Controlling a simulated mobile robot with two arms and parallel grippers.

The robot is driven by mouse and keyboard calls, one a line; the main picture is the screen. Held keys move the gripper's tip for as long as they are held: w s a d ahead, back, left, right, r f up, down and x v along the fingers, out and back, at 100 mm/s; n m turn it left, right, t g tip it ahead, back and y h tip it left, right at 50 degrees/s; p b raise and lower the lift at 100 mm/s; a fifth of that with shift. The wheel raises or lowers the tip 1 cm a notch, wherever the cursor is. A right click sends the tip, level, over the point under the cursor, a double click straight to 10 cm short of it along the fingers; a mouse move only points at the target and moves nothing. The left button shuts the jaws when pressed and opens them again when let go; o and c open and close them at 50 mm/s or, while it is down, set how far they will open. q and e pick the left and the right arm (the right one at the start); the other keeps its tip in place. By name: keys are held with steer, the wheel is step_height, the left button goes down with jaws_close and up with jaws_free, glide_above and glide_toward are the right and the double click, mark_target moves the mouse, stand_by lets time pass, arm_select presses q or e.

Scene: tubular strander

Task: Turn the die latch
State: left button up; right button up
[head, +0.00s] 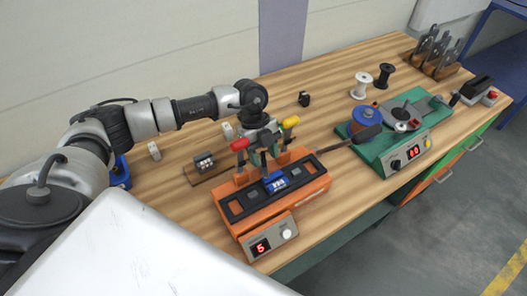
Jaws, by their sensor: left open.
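The orange machine (302,193) stands on the bench in the middle of the head view, with a dark framed slot on top and a blue block (275,184) in it. Behind the slot rise a red-tipped handle (240,144) and a yellow-tipped handle (290,122). I cannot tell which part is the die latch. My left gripper (264,158) points down between the two handles, at the back of the machine. It is open, with its fingers close to the clamp parts; contact is unclear. My right gripper is not in view.
A dark-ended lever (367,132) reaches right. A green machine (403,150), a white spool (361,86), a black spool (384,76) and a tool rack (437,68) stand farther right.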

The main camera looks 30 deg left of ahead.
arm_select(q)
jaws_close()
steer(key=shift+r, duration=0.15)
stand_by(1.1)
jaws_free()
steer(key=b+v, duration=0.3)
steer(key=v, duration=0.7)
steer(key=shift+w+a+r, duration=0.15)
steer(key=shift+a+r, duration=0.1)
steer(key=shift+c, duration=0.3)
